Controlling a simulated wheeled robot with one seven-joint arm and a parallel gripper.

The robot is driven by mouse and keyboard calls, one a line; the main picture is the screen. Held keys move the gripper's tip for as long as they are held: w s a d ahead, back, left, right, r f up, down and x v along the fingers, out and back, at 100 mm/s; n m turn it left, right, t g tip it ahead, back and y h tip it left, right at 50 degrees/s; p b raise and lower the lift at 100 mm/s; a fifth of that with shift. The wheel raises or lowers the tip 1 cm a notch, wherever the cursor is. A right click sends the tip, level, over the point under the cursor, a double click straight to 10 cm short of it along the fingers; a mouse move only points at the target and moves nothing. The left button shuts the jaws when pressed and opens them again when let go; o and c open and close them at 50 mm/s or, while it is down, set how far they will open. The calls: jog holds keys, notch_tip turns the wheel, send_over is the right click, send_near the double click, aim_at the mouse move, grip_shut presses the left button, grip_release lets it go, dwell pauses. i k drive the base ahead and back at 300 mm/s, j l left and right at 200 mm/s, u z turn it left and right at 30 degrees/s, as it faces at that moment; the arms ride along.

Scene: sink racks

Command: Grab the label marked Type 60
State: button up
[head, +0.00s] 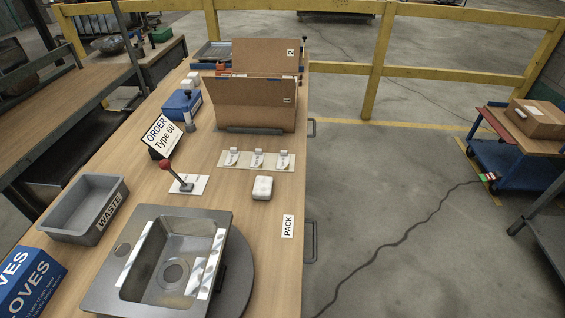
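An order sign (159,135) reads "ORDER Type 60" and stands tilted at the left side of the wooden bench. A pale strip (245,166) lies on the bench to the right of the sign. It carries three small white labels or label holders in a row: left (232,158), middle (257,159) and right (283,161). Their markings are too small to read, so I cannot tell which one is Type 60. My gripper is not in view.
In front of the strip are a small white block (262,188) and a red-knobbed lever (176,177). A steel sink (139,254) sits nearest, with a grey WASTE bin (116,212) and a gloves box (30,284) at left. Cardboard panels (251,104) stand behind the strip.

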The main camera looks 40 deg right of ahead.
aim_at(231, 159)
jog(key=i+l, duration=0.15)
jog(key=l, duration=0.25)
jog(key=i+l+u, duration=0.1)
jog(key=l, duration=0.3)
jog(key=i+l, duration=0.2)
jog(key=l, duration=0.25)
jog(key=i+l+u, duration=0.1)
jog(key=l, duration=0.3)
jog(key=i+l, duration=0.2)
jog(key=l, duration=0.25)
jog(key=i+l, duration=0.1)
jog(key=l, duration=0.3)
jog(key=i+l+u, duration=0.1)
jog(key=l, duration=0.35)
jog(key=i+l, duration=0.15)
jog(key=l, duration=0.3)
jog(key=j+u, duration=0.05)
